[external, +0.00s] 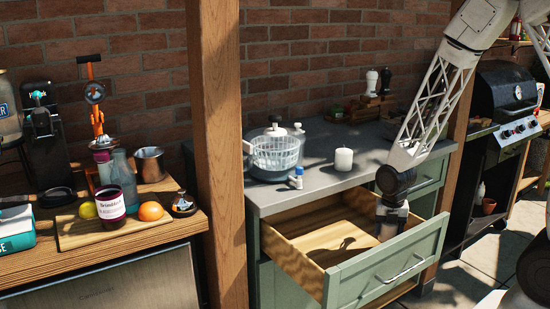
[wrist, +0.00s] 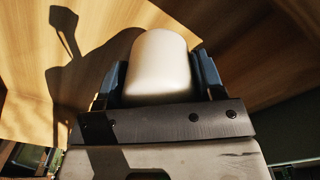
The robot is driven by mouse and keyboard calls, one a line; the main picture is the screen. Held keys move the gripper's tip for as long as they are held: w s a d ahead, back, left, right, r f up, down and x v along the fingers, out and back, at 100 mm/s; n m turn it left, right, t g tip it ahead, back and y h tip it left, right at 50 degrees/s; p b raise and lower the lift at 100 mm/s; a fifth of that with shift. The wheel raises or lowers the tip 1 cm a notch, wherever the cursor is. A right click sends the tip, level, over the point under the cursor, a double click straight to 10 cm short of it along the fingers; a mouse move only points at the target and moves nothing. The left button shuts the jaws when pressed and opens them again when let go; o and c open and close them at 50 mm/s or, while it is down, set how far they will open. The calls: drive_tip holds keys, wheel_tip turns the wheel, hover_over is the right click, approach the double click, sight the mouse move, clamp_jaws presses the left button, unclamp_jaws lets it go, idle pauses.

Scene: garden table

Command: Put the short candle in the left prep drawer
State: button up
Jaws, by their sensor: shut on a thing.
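My gripper (external: 386,232) points down inside the open left prep drawer (external: 288,252), near its right end. It is shut on a smooth white cylinder with a rounded end (wrist: 160,64), which looks like a candle. The wrist view shows the cylinder between the two dark blue fingers, over the bare wooden drawer bottom (wrist: 215,18). I cannot tell whether it touches the bottom. Another short white candle (external: 343,159) stands upright on the grey counter (external: 310,190) above the drawer. The lower part of the held cylinder is mostly hidden in the external view.
The green drawer front (external: 388,268) and wooden side walls surround my gripper. On the counter stand a pot with a white basket (external: 275,152), a small blue-and-white bottle (external: 297,178) and shakers (external: 372,83). A wooden post (external: 218,150) rises left of the drawer. The drawer's left part looks empty.

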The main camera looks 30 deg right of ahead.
idle(0.3)
drive_tip(key=shift+f, duration=2.05)
drive_tip(key=shift+f, duration=0.1)
drive_tip(key=o, duration=1.1)
drive_tip(key=shift+r, duration=6.1)
